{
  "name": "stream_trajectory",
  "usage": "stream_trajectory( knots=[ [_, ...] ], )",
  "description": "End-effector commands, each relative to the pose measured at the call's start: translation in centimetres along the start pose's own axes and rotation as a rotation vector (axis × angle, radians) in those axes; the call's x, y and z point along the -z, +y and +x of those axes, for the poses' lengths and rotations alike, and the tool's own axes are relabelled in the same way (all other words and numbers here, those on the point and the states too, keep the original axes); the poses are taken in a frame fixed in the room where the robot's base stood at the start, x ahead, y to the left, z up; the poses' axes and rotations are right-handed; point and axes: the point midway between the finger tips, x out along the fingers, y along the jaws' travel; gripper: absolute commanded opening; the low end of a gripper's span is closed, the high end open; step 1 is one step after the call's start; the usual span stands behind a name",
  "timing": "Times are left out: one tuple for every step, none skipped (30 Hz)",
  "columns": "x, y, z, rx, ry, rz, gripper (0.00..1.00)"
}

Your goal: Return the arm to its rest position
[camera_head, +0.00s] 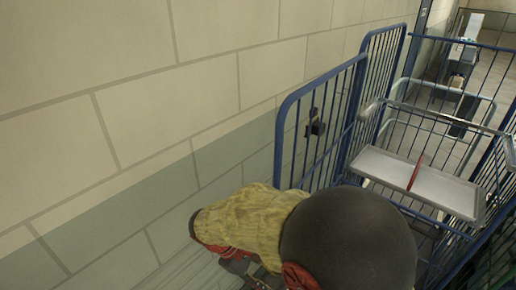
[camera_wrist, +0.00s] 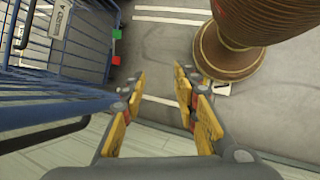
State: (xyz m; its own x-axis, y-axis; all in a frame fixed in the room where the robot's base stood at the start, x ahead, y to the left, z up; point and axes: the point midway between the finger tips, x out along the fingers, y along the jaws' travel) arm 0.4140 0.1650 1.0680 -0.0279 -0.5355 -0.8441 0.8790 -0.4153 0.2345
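My gripper (camera_wrist: 159,80) shows in the wrist view with its two yellow fingers apart and bare floor between them. It is open and empty. In the head view the dark rounded part of my arm fills the bottom centre and hides much of what lies below it. A tan, rough-textured thing (camera_head: 245,218) with a red part shows beside it, close to the wall; I cannot tell what it is. No sling bag can be made out for sure.
A blue wire cage trolley (camera_head: 283,140) stands by the block wall (camera_head: 190,95), with a grey tray (camera_head: 445,183) at its right. Blue bars (camera_wrist: 60,98) show at left in the wrist view. A brown ribbed round object (camera_wrist: 232,58) stands at upper right. The floor between is clear.

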Motion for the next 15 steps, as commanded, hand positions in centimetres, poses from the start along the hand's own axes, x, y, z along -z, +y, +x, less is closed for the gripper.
stream_trajectory(
  knots=[
    [-1.5,-0.1,-0.2,0.041,0.053,0.075,0.30],
    [-2.3,-0.3,-0.4,0.065,0.082,0.115,0.30],
    [-3.2,-0.5,-0.6,0.095,0.121,0.171,0.30],
    [-3.9,-0.5,-0.8,0.116,0.151,0.212,0.30],
    [-4.6,-0.7,-0.9,0.136,0.178,0.252,0.30],
    [-5.6,-0.8,-1.1,0.163,0.216,0.307,0.30],
    [-6.3,-0.9,-1.3,0.182,0.243,0.348,0.30],
    [-7.0,-1.0,-1.4,0.198,0.270,0.386,0.30],
    [-7.9,-1.1,-1.6,0.221,0.304,0.438,0.30],
    [-8.6,-1.2,-1.8,0.237,0.331,0.478,0.30],
    [-9.3,-1.3,-1.9,0.251,0.356,0.515,0.30],
    [-10.2,-1.3,-2.1,0.268,0.391,0.565,0.30],
    [-10.9,-1.4,-2.2,0.280,0.416,0.601,0.30],
    [-11.6,-1.5,-2.2,0.290,0.440,0.636,0.30],
    [-12.5,-1.5,-2.4,0.303,0.473,0.683,0.30]
  ],
)
